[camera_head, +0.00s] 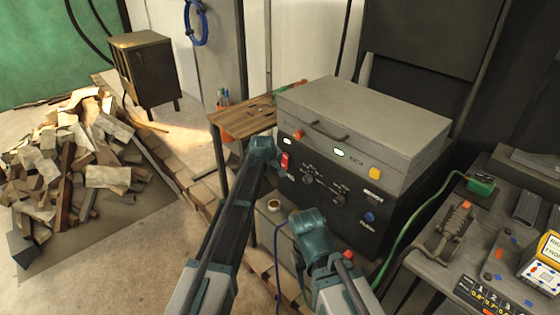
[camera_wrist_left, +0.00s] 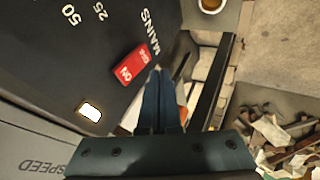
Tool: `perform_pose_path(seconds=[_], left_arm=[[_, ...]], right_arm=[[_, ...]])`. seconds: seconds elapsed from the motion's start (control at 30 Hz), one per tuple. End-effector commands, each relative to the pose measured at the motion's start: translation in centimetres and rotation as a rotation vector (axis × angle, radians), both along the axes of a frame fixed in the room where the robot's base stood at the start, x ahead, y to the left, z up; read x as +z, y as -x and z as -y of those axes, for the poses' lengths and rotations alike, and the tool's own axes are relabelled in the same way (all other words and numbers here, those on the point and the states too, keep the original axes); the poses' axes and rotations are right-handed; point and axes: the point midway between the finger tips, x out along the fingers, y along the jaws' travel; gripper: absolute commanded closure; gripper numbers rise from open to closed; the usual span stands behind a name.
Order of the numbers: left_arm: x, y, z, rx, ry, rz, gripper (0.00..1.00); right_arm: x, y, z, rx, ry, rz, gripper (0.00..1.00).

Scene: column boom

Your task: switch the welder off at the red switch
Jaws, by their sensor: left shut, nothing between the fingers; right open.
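The welder (camera_head: 345,165) is a grey-topped box with a black front panel, right of the middle in the head view. Its red switch (camera_head: 285,161) is at the panel's left end, and the left wrist view shows it (camera_wrist_left: 129,66) with ON lettering, near the word MAINS. A white lamp (camera_wrist_left: 89,112) near it looks lit. My left gripper (camera_wrist_left: 157,73) is shut and empty, its tips close beside the switch; I cannot tell whether they touch. My right gripper (camera_head: 297,217) is open and empty, low before the panel; its fingers are hard to make out.
A small cup (camera_head: 274,205) stands below the panel. A wooden side table (camera_head: 242,120) is left of the welder. A grey bench (camera_head: 470,235) with tools and a green cable is at right. A wood pile (camera_head: 75,155) lies at far left, with bare floor in front.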

Motion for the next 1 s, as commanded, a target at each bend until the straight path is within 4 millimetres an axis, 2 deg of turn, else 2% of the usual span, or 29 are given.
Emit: perform_pose_path(seconds=[0.03,0.1,0.5,0.67,1.0], left_arm=[[1.3,0.8,-0.2,0.0,-0.001,-0.001,1.0],[2.4,1.4,-0.2,0.0,-0.001,-0.001,1.0],[7.8,5.1,-0.7,0.001,-0.002,-0.002,1.0],[8.4,5.7,-0.7,0.001,-0.002,-0.002,1.0],[8.2,5.6,-0.7,0.001,-0.003,-0.004,1.0]], right_arm=[[1.3,0.0,0.0,0.0,0.0,0.0,0.5],[2.4,0.0,0.0,0.0,0.0,0.0,0.5],[7.8,0.0,0.0,-0.001,0.0,0.0,0.5],[8.4,0.0,0.0,-0.001,0.0,0.0,0.5],[8.3,0.0,0.0,-0.001,0.0,0.0,0.5]])
